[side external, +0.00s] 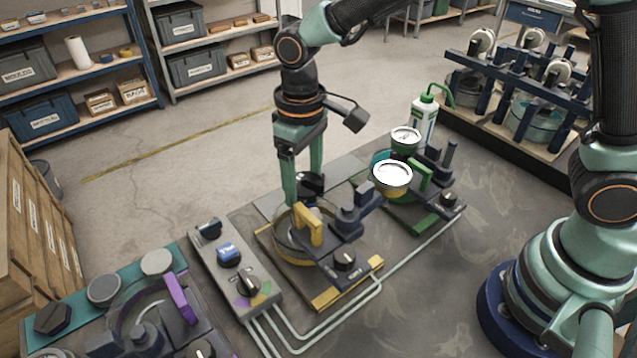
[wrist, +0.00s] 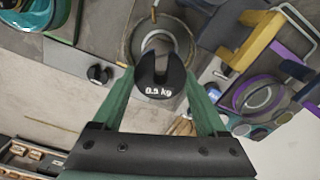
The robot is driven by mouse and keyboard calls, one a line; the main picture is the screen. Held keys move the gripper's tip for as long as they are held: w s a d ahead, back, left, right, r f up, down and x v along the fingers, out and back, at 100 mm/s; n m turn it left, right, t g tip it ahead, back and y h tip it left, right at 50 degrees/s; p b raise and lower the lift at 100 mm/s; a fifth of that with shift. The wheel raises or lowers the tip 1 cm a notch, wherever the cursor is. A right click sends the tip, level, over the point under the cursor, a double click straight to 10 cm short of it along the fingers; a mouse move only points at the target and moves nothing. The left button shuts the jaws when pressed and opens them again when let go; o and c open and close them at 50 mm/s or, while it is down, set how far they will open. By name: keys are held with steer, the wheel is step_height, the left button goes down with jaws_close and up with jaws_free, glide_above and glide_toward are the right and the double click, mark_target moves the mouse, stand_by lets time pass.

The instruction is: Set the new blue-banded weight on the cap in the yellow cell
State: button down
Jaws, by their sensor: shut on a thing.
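My gripper (side external: 303,188) is shut on a black slotted weight (wrist: 160,86) marked 0.5 kg. The same weight (side external: 310,183) shows as a dark disc between the fingertips in the side view. I see no blue band on it. The yellow cell (side external: 330,297) has a yellow handle (side external: 309,224) and a clear round wall (side external: 287,246). My gripper is above the back of this cell. In the wrist view the weight overlaps the cell's round opening (wrist: 136,27), with a pale round top inside, probably the cap. Whether the weight touches it I cannot tell.
A control box (side external: 248,286) with knobs stands left of the yellow cell. A purple-handled cell (side external: 181,297) is at front left. A green cell (side external: 411,217) with a pale-topped can (side external: 392,176) and a green-white bottle (side external: 423,121) stands at right. Bare bench lies front right.

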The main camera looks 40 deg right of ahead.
steer(key=shift+f, duration=2.6)
steer(key=shift+f, duration=0.2)
jaws_free()
step_height(320, 180, up, 12)
steer(key=s+d+r+m+t, duration=0.2)
steer(key=s+d, duration=0.2)
steer(key=d, duration=0.5)
steer(key=s+d+r+m+t, duration=0.2)
steer(key=s+d+r+t, duration=0.1)
steer(key=d, duration=0.7)
steer(key=shift+s+r+t, duration=0.2)
steer(key=shift+s+t, duration=0.1)
steer(key=shift+s, duration=0.05)
